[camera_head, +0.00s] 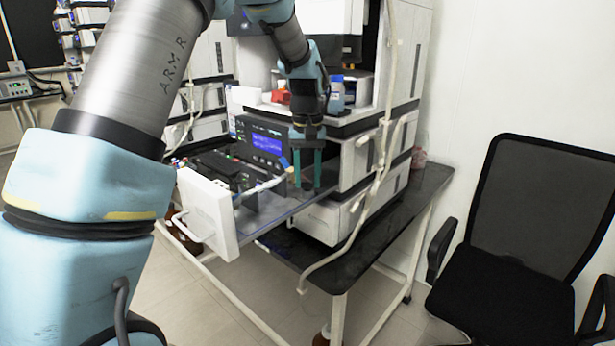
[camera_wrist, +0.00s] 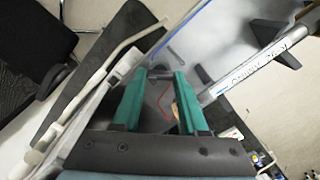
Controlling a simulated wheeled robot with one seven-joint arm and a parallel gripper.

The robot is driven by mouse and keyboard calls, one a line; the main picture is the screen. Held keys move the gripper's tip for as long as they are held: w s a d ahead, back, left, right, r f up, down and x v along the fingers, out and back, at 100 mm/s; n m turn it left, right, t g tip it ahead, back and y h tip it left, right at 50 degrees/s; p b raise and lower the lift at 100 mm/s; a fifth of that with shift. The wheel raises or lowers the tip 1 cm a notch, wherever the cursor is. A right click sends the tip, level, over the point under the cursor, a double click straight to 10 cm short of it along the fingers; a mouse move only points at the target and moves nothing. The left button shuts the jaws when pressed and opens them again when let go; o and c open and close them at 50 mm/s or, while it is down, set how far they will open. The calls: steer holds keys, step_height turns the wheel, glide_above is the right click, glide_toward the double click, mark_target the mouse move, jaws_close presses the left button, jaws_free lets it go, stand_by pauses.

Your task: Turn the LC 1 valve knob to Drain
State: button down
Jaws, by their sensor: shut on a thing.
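My gripper (camera_head: 306,184) points down over the right side of the pulled-out clear tray (camera_head: 262,218) of the instrument stack. In the wrist view its two teal fingers (camera_wrist: 160,75) stand apart, with a small grey part between their tips. This part is the valve knob (camera_wrist: 160,73); the fingers are shut on it and hide much of it. Its LC 1 and Drain markings cannot be read in either view. In the head view the knob is hidden by the fingers.
The tray's white front panel (camera_head: 207,215) stands left of my gripper. A labelled column (camera_wrist: 262,66) lies close beside the fingers in the wrist view. The instrument stack (camera_head: 357,160) is right behind. A black chair (camera_head: 528,235) stands at the right, beyond the dark bench (camera_head: 425,195).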

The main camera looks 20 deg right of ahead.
steer(key=shift+n, duration=0.5)
steer(key=shift+c, duration=2.2)
jaws_free()
step_height(320, 180, up, 11)
steer(key=b, duration=0.2)
steer(key=shift+f, duration=0.1)
